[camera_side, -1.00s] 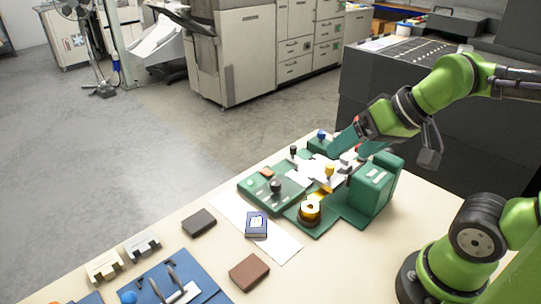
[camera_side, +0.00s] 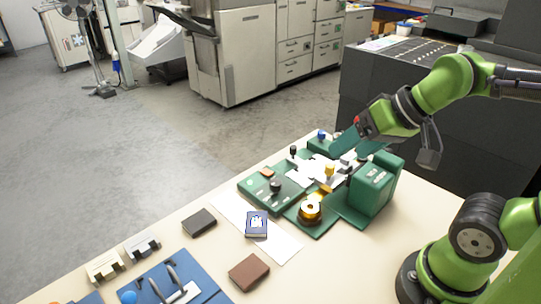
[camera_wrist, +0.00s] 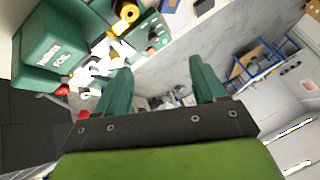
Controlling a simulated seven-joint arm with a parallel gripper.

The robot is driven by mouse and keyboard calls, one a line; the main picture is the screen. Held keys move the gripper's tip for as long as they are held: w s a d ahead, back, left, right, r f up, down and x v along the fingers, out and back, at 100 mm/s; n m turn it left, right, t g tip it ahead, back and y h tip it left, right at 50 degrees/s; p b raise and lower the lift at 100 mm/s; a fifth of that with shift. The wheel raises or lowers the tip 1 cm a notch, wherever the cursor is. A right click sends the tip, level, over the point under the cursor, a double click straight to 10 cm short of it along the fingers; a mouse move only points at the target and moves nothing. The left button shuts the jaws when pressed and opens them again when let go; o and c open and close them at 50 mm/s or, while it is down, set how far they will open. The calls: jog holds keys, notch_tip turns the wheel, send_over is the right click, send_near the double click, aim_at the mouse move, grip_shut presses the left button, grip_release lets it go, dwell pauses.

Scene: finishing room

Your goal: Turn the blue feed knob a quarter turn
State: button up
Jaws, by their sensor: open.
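The blue feed knob (camera_side: 321,134) sits at the far end of the green foil machine (camera_side: 262,196), left of my gripper in the side view. I cannot make it out in the wrist view. My gripper (camera_side: 354,148) is open above the machine's far right part, with its green fingers apart and nothing between them. The fingers also show spread in the wrist view (camera_wrist: 160,75). The fingers are to the right of the knob and look apart from it. The machine also carries a yellow knob (camera_side: 329,169), a black knob (camera_side: 293,150) and a gold foil roll (camera_side: 311,207).
A blue booklet (camera_side: 256,223), a dark block (camera_side: 199,222) and a brown block (camera_side: 249,271) lie on the cream table.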

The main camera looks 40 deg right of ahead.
jog(key=shift+w+d+f+m+g, duration=0.4)
jog(key=shift+w+d+f+g, duration=0.1)
jog(key=shift+w+d+f, duration=0.3)
jog(key=shift+c, duration=0.9)
jog(key=g+h, duration=0.2)
jog(key=g, duration=0.4)
send_over(322, 132)
jog(key=shift+m, duration=0.3)
notch_tip(322, 132, down, 17)
jog(key=shift+r, duration=0.1)
jog(key=c, duration=1.1)
jog(key=shift+o, duration=0.2)
